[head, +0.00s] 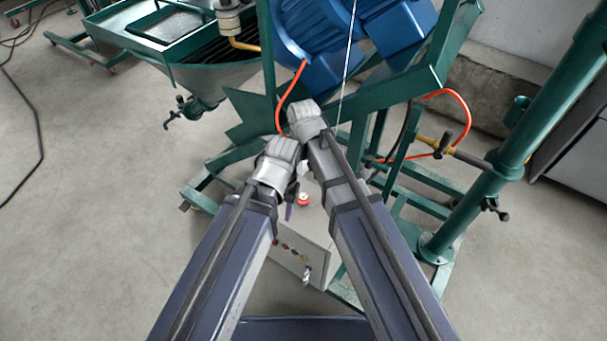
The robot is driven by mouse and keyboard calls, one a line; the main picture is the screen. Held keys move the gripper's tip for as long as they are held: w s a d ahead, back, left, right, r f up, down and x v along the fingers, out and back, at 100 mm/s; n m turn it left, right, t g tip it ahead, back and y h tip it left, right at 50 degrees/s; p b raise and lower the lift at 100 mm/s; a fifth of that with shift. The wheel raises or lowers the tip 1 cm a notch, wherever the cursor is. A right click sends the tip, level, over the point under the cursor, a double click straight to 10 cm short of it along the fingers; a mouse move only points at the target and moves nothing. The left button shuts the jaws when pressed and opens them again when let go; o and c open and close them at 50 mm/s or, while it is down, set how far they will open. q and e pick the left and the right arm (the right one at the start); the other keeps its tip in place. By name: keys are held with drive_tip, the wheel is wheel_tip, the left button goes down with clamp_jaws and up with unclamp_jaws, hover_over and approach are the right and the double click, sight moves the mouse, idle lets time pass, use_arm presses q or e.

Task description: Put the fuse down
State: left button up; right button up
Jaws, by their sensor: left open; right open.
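I cannot make out the fuse in the head view. A light grey control box (312,236) stands low in the green frame. It has a red round button on top and small coloured buttons and a dark switch on its front. My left gripper (290,207) is open and points down over the box, mostly hidden under my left wrist. My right gripper (303,172) is open, just above it in the picture and largely covered by my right forearm. I see nothing held in either, but the space between the fingers is hidden.
A green machine frame (415,85) with a blue motor (400,25) rises behind my wrists. Orange hoses (461,100) hang beside it.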

drive_tip(key=b, duration=0.5)
hover_over(304, 196)
drive_tip(key=f, duration=0.5)
drive_tip(key=shift+w+a, duration=0.1)
drive_tip(key=shift+a, duration=0.15)
drive_tip(key=f+b, duration=0.7)
drive_tip(key=shift+s+d+f, duration=0.2)
drive_tip(key=shift+f, duration=0.1)
drive_tip(key=shift+r, duration=0.1)
clamp_jaws()
